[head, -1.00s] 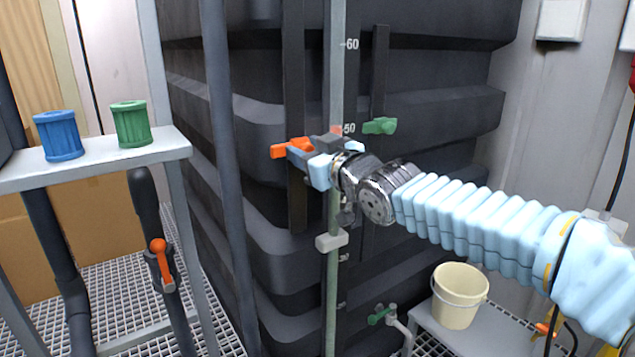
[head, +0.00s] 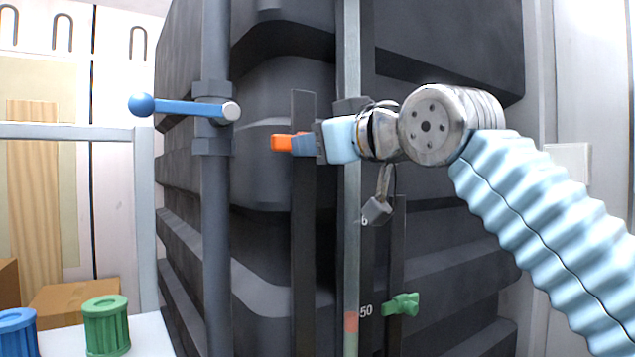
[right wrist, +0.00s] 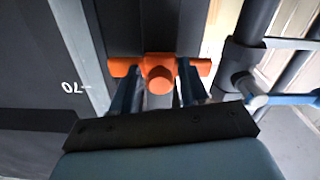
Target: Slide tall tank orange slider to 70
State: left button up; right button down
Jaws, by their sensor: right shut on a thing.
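The orange slider (head: 281,143) sits on a dark vertical rail (head: 303,215) on the front of the tall black tank (head: 275,95). My right gripper (head: 305,144) is shut on it, reaching in from the right. In the right wrist view the orange slider (right wrist: 158,75) has a finger on each side of its knob. The 70 mark (right wrist: 73,87) shows upside down there, close to the slider's level; I cannot tell the exact offset. In the head view my gripper and wrist cover that part of the scale. My left gripper is out of view.
A green slider (head: 401,304) sits on another rail near the 50 mark. A grey padlock (head: 377,210) hangs below my wrist. A pipe (head: 217,240) with a blue-handled valve (head: 180,107) stands left.

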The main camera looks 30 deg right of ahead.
aim_at(306, 113)
notch_tip(306, 113, up, 4)
jog(key=shift+r, duration=0.4)
dwell(0.3)
jog(key=c, duration=0.9)
grip_release()
jog(key=shift+o, duration=0.2)
jog(key=shift+s, duration=0.1)
jog(key=shift+s, duration=0.35)
jog(key=s+d+b, duration=0.1)
jog(key=s, duration=1.2)
jog(key=shift+b, duration=0.3)
